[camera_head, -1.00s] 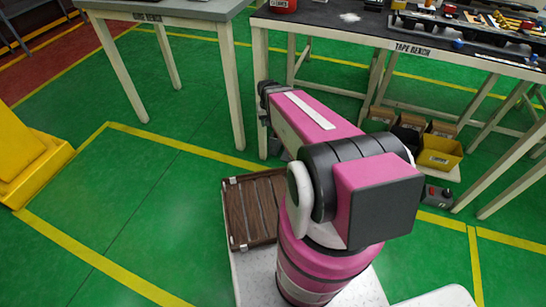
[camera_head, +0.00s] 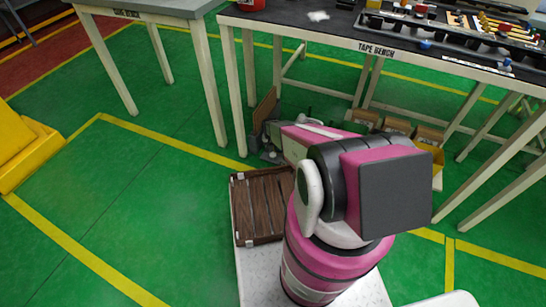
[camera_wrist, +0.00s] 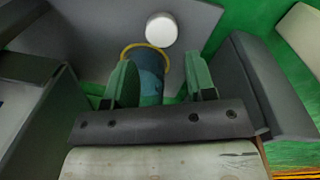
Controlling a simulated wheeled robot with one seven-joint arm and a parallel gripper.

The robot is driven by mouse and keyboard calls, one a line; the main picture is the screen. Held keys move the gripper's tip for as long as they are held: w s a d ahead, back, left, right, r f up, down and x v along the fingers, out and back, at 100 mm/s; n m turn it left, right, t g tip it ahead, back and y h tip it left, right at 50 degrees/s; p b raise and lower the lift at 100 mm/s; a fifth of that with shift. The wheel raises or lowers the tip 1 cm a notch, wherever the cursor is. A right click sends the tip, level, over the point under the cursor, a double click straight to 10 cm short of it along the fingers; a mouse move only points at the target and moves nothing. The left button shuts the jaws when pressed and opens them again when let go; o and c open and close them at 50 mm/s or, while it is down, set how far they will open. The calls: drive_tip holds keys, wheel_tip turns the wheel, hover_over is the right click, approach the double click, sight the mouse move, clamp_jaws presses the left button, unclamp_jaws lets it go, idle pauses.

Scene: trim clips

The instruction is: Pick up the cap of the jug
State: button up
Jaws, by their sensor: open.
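In the wrist view a round white cap (camera_wrist: 161,30) shows at the top middle, just beyond my gripper (camera_wrist: 160,90). A blue-grey jug (camera_wrist: 150,64) with a yellow ring stands just below the cap in the picture, partly hidden behind the fingers. I cannot tell whether the cap sits on it. My gripper is open, with its two green finger pads apart and nothing clearly held between them. In the head view my arm reaches down low by the leg of the tape bench; the jug and cap cannot be made out there.
The tape bench (camera_head: 375,49) stands ahead with its legs around my arm. Another bench (camera_head: 150,10) is at left. Open boxes (camera_head: 397,127) sit under the tape bench. A slatted wooden tray (camera_head: 236,215) lies beside my arm's base. Green floor (camera_head: 150,200) at left is clear.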

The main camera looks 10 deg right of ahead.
sight(273, 155)
drive_tip(key=f, duration=0.8)
drive_tip(key=shift+d+f, duration=0.1)
drive_tip(key=shift+d, duration=0.15)
drive_tip(key=shift+s, duration=0.1)
drive_tip(key=c, duration=0.6)
